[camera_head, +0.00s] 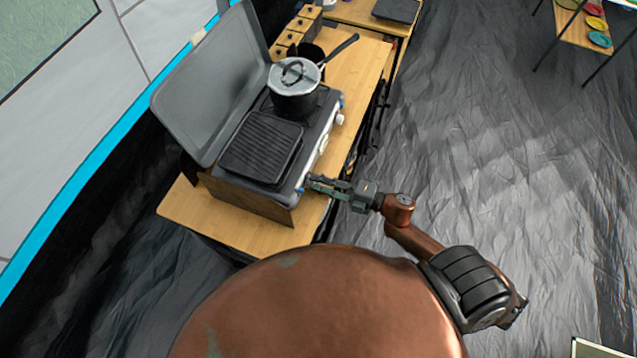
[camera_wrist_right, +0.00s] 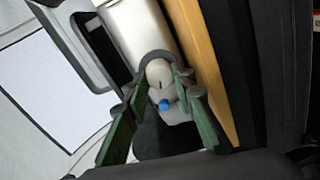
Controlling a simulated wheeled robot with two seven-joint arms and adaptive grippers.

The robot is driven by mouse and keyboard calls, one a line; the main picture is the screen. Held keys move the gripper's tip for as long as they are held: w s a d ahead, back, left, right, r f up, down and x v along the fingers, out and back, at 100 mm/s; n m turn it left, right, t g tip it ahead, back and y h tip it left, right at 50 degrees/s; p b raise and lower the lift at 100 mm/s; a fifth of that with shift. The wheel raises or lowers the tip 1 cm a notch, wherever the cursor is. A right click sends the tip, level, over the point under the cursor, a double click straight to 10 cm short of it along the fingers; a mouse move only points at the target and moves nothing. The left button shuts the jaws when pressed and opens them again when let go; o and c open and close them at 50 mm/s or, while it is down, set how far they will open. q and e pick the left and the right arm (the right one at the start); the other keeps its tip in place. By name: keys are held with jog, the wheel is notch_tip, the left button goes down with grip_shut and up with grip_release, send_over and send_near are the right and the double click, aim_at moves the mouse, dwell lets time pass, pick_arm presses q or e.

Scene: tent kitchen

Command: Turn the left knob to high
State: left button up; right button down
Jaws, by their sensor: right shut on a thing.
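The dark camping stove (camera_head: 315,158) stands on a wooden counter with its lid open. My right gripper (camera_head: 311,184) is at the near end of the stove's knob side and hides most of the left knob there. In the right wrist view, the left knob (camera_wrist_right: 158,72) is pale and rounded, with a dark mark on it. The green fingers of my right gripper (camera_wrist_right: 162,82) are on either side of it, shut on it. A small blue part (camera_wrist_right: 164,105) shows beside the knob. The other knob (camera_head: 340,119) is white and untouched, farther along. My left gripper is not in view.
A lidded pot (camera_head: 295,87) with a dark handle sits on the far burner. A black ridged grill plate (camera_head: 262,147) covers the near one. The wooden counter (camera_head: 235,227) is bare in front. The dark floor to the right is open.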

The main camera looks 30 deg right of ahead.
dwell(0.5)
jog(key=c, duration=1.6)
grip_release()
jog(key=shift+s+f, duration=0.1)
jog(key=shift+s+d, duration=0.15)
jog(key=shift+d, duration=0.05)
jog(key=v, duration=0.7)
jog(key=shift+s, duration=0.2)
jog(key=shift+w+d, duration=0.1)
jog(key=shift+d, duration=0.1)
